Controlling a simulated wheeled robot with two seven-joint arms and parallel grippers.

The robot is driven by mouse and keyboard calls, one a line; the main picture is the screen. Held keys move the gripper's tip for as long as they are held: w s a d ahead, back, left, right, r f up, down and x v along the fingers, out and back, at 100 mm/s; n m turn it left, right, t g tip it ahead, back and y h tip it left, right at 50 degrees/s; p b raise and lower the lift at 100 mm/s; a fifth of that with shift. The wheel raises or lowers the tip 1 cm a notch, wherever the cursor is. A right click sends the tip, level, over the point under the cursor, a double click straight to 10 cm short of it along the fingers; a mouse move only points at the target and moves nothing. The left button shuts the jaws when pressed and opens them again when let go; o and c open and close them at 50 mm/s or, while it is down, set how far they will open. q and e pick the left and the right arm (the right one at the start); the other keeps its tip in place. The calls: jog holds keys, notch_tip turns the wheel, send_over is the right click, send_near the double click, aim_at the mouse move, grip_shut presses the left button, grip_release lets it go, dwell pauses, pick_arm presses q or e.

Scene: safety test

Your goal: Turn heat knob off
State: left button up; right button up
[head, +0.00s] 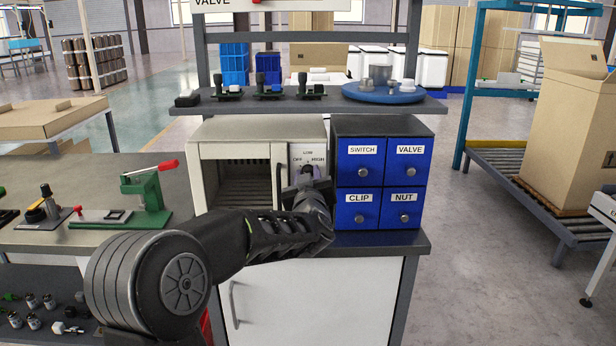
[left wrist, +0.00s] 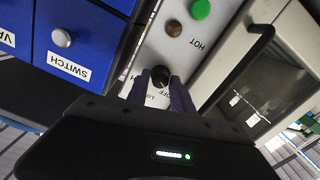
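The heat knob (head: 308,170) is on the white control panel of the oven (head: 240,135), in the middle of the head view. In the left wrist view the dark round knob (left wrist: 160,75) sits on the panel, with lettering partly hidden around it. My left gripper (head: 307,187) is at the panel, just below the knob in the head view. In the left wrist view the two fingertips of my left gripper (left wrist: 160,82) are apart, one on each side of the knob. I cannot tell whether they press on it. My right gripper is not in view.
A blue drawer cabinet (head: 380,180) stands right of the oven. The oven door handle (left wrist: 262,45) is close to the gripper in the wrist view. A shelf (head: 310,103) runs above. A green press (head: 148,195) stands on the bench at left. A green button (left wrist: 200,9) is on the panel.

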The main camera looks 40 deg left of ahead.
pick_arm(q)
jog(key=o, duration=0.3)
jog(key=shift+s, duration=0.1)
jog(key=v, duration=0.7)
jog(key=shift+s+d, duration=0.25)
dwell(0.3)
